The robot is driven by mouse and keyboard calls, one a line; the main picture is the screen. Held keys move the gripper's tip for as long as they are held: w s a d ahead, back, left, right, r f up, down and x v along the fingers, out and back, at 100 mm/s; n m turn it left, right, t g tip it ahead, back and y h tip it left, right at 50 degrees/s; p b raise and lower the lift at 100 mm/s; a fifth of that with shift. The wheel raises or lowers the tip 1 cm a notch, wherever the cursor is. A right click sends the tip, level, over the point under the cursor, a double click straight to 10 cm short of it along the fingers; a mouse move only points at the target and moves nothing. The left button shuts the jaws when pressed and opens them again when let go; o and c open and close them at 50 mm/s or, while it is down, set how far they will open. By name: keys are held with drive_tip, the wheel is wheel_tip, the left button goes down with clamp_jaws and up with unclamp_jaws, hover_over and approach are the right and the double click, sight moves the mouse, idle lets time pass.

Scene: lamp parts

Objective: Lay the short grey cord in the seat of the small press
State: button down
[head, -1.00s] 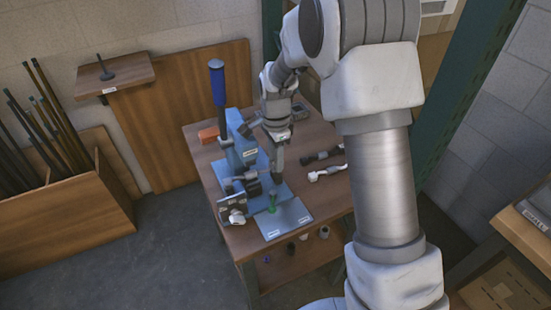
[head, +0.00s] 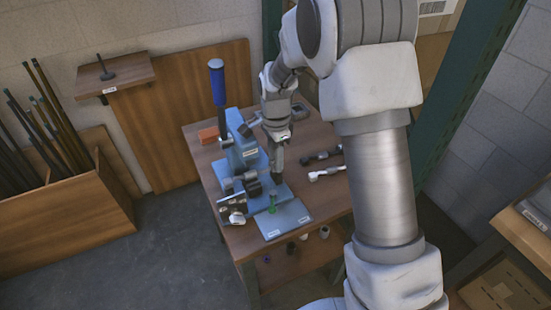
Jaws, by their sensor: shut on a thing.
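The small press (head: 246,150) is blue, with a tall lever that has a blue grip (head: 217,82). It stands on the left part of the workbench. My gripper (head: 277,177) points down close to the right side of the press's lower front. It is shut, by all appearances on the short grey cord, which is too small and dark to make out between the fingers. No other grey cord shows clearly on the bench. The seat of the press is hidden or too small to tell from here.
A green upright piece (head: 272,203) stands near the blue mat (head: 290,219) at the bench's front. A dark clamp-like fixture (head: 233,203) stands left of it. Two hand tools, one black (head: 322,155) and one pale (head: 327,173), lie right. An orange block (head: 208,135) sits behind left.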

drive_tip(key=shift+f, duration=0.25)
drive_tip(key=shift+r, duration=0.25)
idle(0.3)
drive_tip(key=c, duration=0.5)
unclamp_jaws()
wheel_tip(320, 180, up, 18)
drive_tip(key=p, duration=0.1)
drive_tip(key=shift+f, duration=0.25)
